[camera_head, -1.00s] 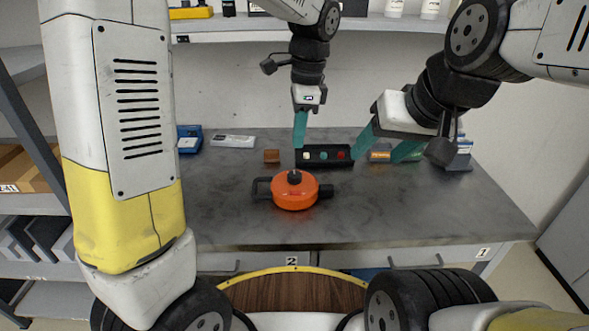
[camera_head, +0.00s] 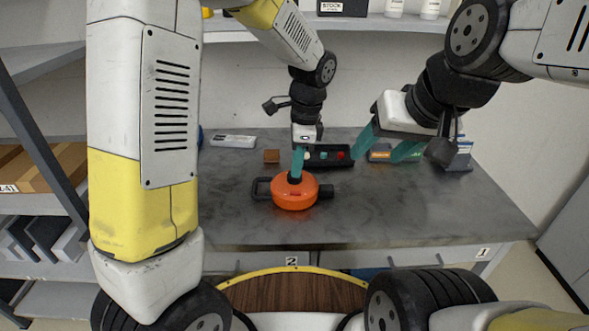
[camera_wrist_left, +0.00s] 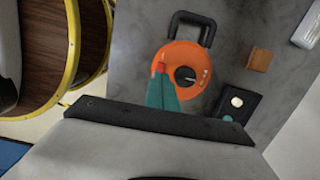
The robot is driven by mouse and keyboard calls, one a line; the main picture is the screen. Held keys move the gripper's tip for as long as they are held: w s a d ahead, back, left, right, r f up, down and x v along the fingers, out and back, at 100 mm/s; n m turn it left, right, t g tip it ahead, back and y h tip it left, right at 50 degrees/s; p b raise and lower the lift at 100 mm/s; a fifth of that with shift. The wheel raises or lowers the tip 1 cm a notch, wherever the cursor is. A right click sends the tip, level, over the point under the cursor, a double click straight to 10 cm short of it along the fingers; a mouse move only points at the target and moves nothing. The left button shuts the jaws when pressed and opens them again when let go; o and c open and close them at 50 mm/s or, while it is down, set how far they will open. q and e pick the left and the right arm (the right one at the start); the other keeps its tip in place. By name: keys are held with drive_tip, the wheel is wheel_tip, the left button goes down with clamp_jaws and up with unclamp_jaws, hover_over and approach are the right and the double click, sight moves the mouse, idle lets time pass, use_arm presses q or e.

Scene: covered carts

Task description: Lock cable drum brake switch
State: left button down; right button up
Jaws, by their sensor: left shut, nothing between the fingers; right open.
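The orange cable drum (camera_head: 295,197) stands on the grey table, with a black handle on its left and a black part on its right. The left wrist view shows the drum's top face (camera_wrist_left: 183,53) with a black round knob (camera_wrist_left: 186,76) and a small red switch (camera_wrist_left: 160,68). My left gripper (camera_head: 297,176) is shut and empty, pointing down at the drum's top. In the left wrist view its fingertips (camera_wrist_left: 161,78) are right at the red switch, beside the knob; whether they touch it I cannot tell. My right gripper (camera_head: 386,150) is open above the table's right side.
Behind the drum are a black box with coloured buttons (camera_head: 340,155), a small brown block (camera_head: 271,156) and a light grey device (camera_head: 233,141). A blue-grey item (camera_head: 460,158) stands at the right. The table (camera_head: 430,205) is clear in front and to the right.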

sight(293, 192)
use_arm(q)
drive_tip(key=f, duration=0.5)
drive_tip(key=shift+a+f, duration=0.3)
drive_tip(key=shift+a, duration=0.05)
